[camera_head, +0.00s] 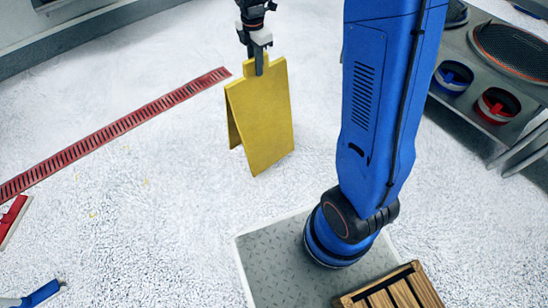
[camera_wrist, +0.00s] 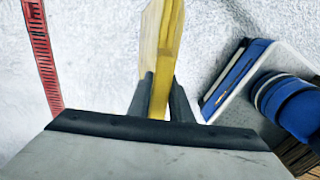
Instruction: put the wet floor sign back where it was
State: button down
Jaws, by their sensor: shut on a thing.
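The yellow wet floor sign (camera_head: 262,122) is upright and folded in an A shape in the head view, near the middle of the pale floor. I cannot tell whether its feet touch the floor. My gripper (camera_head: 259,70) is at its top edge, shut on it from above. In the wrist view the sign (camera_wrist: 164,50) runs up between the two dark fingers of my gripper (camera_wrist: 160,98). The far panel is mostly hidden behind the near one.
A red drain grate (camera_head: 115,133) crosses the floor on the left. Red (camera_head: 12,218) and blue (camera_head: 42,293) tools lie at the lower left. A metal shelf (camera_head: 455,35) with red and blue round containers stands at the right. The floor around the sign is clear.

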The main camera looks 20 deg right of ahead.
aim_at(259, 87)
jog(key=f, duration=0.5)
jog(key=shift+s+d+f, duration=0.2)
jog(key=shift+d+f, duration=0.05)
jog(key=shift+d, duration=0.05)
jog(key=shift+f, duration=2.2)
jog(key=shift+a+f, duration=0.1)
jog(key=shift+f, duration=0.05)
jog(key=c, duration=1.6)
grip_release()
